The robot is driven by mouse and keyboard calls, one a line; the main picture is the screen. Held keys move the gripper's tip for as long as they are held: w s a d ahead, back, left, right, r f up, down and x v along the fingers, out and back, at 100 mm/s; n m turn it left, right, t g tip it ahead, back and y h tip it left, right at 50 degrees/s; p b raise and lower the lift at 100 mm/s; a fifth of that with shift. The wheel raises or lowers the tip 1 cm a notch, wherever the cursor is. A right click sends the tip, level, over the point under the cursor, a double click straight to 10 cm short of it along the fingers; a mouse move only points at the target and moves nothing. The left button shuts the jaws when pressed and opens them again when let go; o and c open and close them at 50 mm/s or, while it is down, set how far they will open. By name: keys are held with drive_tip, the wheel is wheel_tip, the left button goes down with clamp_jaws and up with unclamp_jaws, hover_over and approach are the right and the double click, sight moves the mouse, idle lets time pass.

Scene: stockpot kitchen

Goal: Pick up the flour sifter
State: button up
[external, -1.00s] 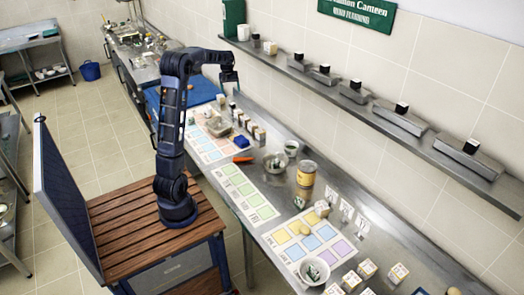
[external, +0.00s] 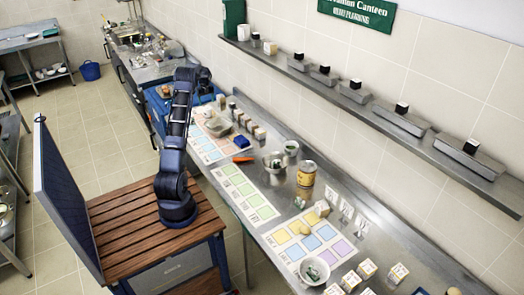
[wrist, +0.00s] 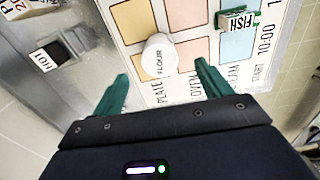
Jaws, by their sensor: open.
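The flour sifter (wrist: 158,60), a small white round container marked FLOUR, stands on the printed mat (wrist: 193,58) in the wrist view. My gripper (wrist: 161,72) is open, its two green fingers apart, left and right of the sifter in the picture. The sifter shows between and just beyond the fingertips; no contact is visible. In the external view I cannot make out the sifter, and my arm hides the gripper.
A green FISH holder (wrist: 238,20) sits on the mat, right of the sifter. A HOT label (wrist: 52,56) is on the metal surface at left.

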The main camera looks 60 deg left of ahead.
sight(208, 113)
drive_tip(key=f, duration=1)
drive_tip(key=shift+w+a+f, duration=0.1)
drive_tip(key=shift+a+f, duration=0.1)
drive_tip(key=shift+f, duration=0.2)
drive_tip(key=shift+c, duration=0.3)
drive_tip(key=c, duration=1.1)
